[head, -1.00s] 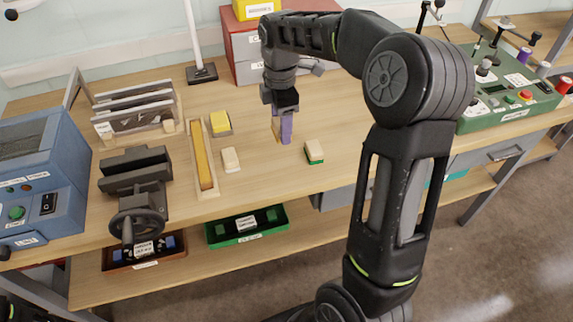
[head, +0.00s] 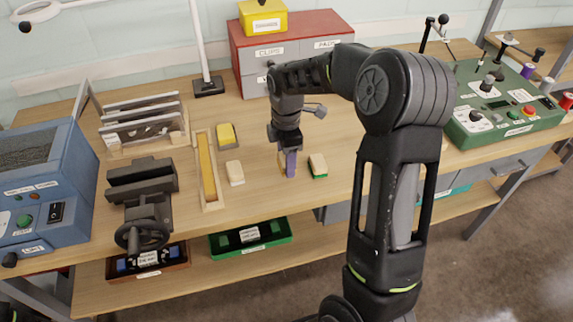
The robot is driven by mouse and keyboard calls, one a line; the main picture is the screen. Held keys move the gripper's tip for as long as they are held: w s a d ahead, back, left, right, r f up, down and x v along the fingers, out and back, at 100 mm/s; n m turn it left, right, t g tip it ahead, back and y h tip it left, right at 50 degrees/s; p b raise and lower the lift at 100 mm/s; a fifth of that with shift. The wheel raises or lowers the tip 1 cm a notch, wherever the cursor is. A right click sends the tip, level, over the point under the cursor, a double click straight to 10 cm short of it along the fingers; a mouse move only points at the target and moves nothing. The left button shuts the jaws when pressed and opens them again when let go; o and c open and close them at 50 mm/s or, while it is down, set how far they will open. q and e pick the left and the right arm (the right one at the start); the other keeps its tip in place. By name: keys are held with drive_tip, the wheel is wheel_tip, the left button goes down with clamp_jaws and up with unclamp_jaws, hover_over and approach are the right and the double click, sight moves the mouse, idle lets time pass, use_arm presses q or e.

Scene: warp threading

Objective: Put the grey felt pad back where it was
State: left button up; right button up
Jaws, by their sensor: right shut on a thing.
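My right gripper (head: 287,160) points down over the middle of the bench, shut on a small block with a purple face (head: 291,165) and a tan face. I cannot tell whether the block touches the bench top. Close to its right lies a cream block with a green layer (head: 318,165). To the left lie a plain cream block (head: 235,173) and a yellow block with a grey edge (head: 226,134). I cannot tell for sure which piece is the grey felt pad; grey shows only around the yellow one. My left gripper is not in view.
A long wooden tray (head: 211,205) with a yellow strip and a dark vise (head: 140,185) stand at left. A red cabinet (head: 300,28) is behind, a green control box (head: 510,115) at right. Green (head: 275,238) and brown bins sit on the lower shelf. Bench front edge is near.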

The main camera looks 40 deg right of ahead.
drive_tip(key=shift+f, duration=1.4)
drive_tip(key=shift+f, duration=0.2)
drive_tip(key=o, duration=1.2)
drive_tip(key=shift+r, duration=0.15)
wheel_tip(320, 180, up, 12)
drive_tip(key=shift+r+b, duration=0.1)
drive_tip(key=shift+b, duration=0.35)
